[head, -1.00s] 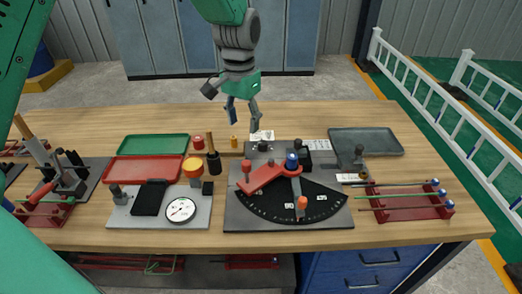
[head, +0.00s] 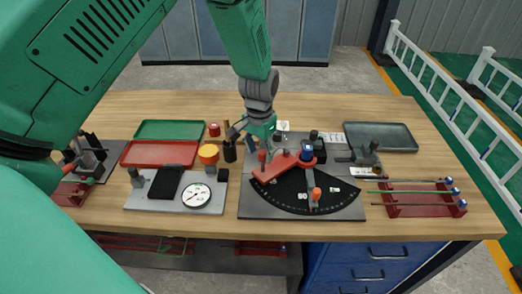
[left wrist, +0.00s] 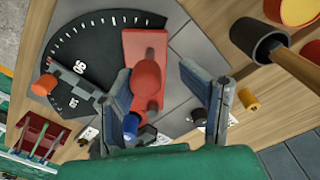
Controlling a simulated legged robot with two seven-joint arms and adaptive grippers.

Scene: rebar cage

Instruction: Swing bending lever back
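The red knob (left wrist: 148,80) shows in the left wrist view. An orange-knobbed stop arm (head: 315,193) lies over the black angle scale. My right gripper is out of view.
Left of the plate are a gauge board (head: 150,203), a red tray (head: 160,153) and a green tray (head: 170,129). A black-headed mallet (head: 229,150) stands close to my left gripper. A red rod rack (head: 420,205) and a grey tray (head: 380,135) are on the right.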

